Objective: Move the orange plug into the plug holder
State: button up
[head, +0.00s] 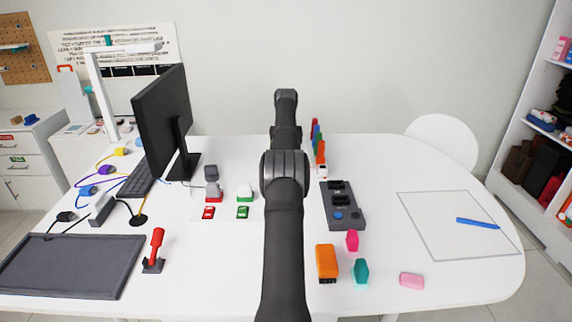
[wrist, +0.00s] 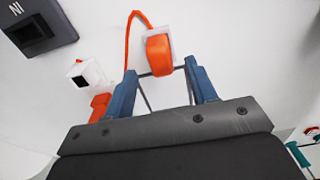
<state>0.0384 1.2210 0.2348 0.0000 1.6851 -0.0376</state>
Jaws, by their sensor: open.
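The orange plug (wrist: 160,57) is a rounded orange body with an orange cable rising and curving left, in the upper middle of the wrist view. A small white block or plate shows behind it; I cannot tell how they are joined. My gripper (wrist: 160,70) is open, with its blue fingers on either side of the plug's lower end. I cannot tell whether they touch it. A white block with a dark opening (wrist: 88,73) stands to the left, perhaps the plug holder. In the head view it is a small white block (head: 322,172) right of my arm, which hides my gripper.
A dark box (head: 342,205) with slots and a blue knob lies right of my arm and shows in the wrist view (wrist: 38,25). An orange block (head: 326,261) and a teal one (head: 360,271) are nearer. A monitor (head: 163,122) stands left.

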jog(key=shift+r, duration=1.4)
notch_tip(320, 180, down, 7)
jog(key=shift+f, duration=0.1)
jog(key=shift+r, duration=0.5)
jog(key=shift+r, duration=3.05)
jog(key=shift+s+r, duration=0.1)
jog(key=shift+r, duration=0.55)
jog(key=shift+s+a, duration=0.25)
jog(key=shift+s, duration=0.6)
jog(key=shift+s+a, duration=0.2)
jog(key=shift+s, duration=0.7)
jog(key=shift+s+a, duration=0.25)
jog(key=shift+s, duration=0.6)
